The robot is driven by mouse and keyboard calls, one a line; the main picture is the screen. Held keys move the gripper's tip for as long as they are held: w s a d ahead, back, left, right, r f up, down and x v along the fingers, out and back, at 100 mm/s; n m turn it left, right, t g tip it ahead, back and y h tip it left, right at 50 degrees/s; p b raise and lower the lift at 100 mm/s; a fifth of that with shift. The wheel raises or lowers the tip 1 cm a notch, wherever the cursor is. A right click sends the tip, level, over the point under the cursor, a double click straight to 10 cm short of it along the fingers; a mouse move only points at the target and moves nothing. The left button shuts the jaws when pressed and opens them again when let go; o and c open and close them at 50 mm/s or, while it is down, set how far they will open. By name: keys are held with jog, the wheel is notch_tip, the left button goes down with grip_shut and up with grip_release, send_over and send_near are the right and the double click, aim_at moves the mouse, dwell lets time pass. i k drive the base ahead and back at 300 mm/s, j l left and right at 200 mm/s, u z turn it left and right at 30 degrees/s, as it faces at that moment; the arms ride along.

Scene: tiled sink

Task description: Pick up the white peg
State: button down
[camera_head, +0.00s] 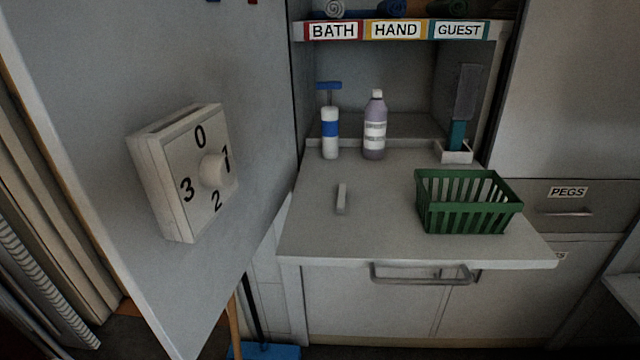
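A small white peg (341,198) lies on the pale counter (320,237), left of the green basket. It points roughly away from the camera, with clear counter around it. My gripper is not visible in this view, so its state and its distance from the peg do not show.
A green slatted basket (468,203) stands right of the peg. A dial box (186,172) juts from the left panel. A drawer labelled PEGS (567,205) is at right.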

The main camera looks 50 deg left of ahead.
aim_at(342, 195)
jog(key=u, duration=1)
jog(key=k+j+z, duration=0.1)
jog(key=k+j, duration=0.1)
